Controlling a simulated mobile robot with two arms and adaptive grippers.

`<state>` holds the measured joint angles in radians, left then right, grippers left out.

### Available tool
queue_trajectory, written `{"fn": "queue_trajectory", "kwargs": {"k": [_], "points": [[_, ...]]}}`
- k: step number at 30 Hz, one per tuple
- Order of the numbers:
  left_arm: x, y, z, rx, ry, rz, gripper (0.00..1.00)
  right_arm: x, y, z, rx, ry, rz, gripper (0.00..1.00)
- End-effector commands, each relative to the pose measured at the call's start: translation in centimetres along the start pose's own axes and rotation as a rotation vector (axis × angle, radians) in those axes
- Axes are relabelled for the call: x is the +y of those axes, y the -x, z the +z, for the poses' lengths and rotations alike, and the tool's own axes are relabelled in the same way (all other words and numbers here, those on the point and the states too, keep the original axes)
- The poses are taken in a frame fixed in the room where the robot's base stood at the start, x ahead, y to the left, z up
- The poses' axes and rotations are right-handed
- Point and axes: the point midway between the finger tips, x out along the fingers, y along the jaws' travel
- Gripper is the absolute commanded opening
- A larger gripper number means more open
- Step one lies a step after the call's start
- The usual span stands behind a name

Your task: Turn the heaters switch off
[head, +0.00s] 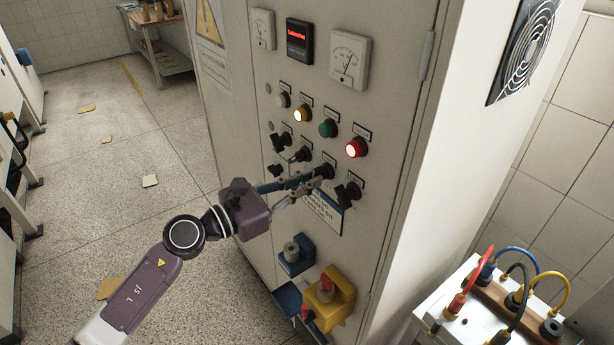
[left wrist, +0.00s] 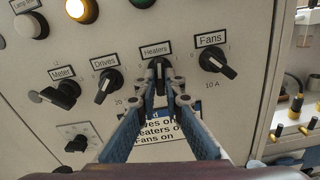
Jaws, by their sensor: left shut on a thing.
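The heaters switch (left wrist: 159,68) is a black rotary knob under the "Heaters" label on the panel. In the left wrist view its handle stands roughly upright, its lower part between my fingertips. My left gripper (left wrist: 164,92) is shut on this knob, with blue-grey fingers reaching up from below. In the head view the left gripper (head: 318,178) meets the knob (head: 325,170) in the lower switch row. The fingers hide part of the handle. My right gripper is not in view.
The drives switch (left wrist: 106,84) is close on the left and the fans switch (left wrist: 218,63) on the right. A printed sign (left wrist: 160,128) sits below, partly covered by my fingers. A yellow box (head: 333,300) protrudes lower down.

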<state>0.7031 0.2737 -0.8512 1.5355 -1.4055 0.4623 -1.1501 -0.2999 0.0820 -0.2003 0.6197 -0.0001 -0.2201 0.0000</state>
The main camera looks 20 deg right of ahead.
Motion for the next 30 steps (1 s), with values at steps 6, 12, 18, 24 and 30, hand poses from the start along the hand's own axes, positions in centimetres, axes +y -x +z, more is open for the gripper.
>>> {"fn": "queue_trajectory", "kwargs": {"k": [6,12,18,24,30], "points": [[0.1,0.0,0.2,0.003,0.209,0.000,0.00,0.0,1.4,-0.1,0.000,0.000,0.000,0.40],[0.1,0.0,0.2,0.002,0.400,0.001,0.00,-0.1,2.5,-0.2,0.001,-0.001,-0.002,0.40],[0.1,0.0,0.2,0.002,0.585,0.001,0.00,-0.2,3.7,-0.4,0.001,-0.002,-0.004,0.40],[0.1,0.0,0.1,0.002,0.745,0.001,0.00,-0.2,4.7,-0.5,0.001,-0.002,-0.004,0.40],[0.1,0.0,0.1,0.001,0.863,0.001,0.00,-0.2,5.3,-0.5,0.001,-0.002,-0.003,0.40]]}}
